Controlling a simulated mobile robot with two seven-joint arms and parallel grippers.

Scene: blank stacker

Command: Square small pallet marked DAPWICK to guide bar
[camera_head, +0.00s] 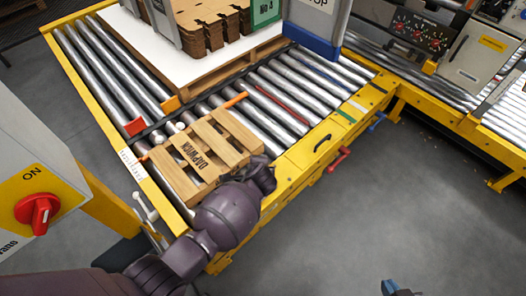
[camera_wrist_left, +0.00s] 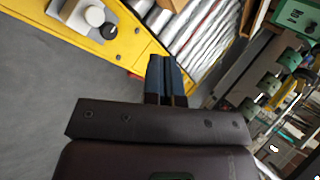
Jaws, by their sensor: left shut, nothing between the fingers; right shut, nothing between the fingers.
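The small wooden pallet (camera_head: 207,155) marked DAPWICK lies flat on the rollers at the near-left corner of the conveyor in the head view. An orange bar (camera_head: 237,100), likely the guide bar, runs along its far side and shows past both pallet ends; I cannot tell whether they touch or are exactly parallel. My left wrist is over the pallet's near right corner and hides its gripper there. The left wrist view shows my left gripper (camera_wrist_left: 165,77) shut and empty, above the conveyor's edge. My right gripper (camera_head: 397,289) is shut and empty at the bottom edge, away from the conveyor.
A larger pallet (camera_head: 205,84) with a white sheet and stacked brown blanks (camera_head: 212,28) stands behind. A yellow frame (camera_head: 300,160) with a black handle (camera_head: 322,143) and red lever (camera_head: 338,159) edges the rollers. A switch box (camera_head: 38,212) stands left. Floor at right is clear.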

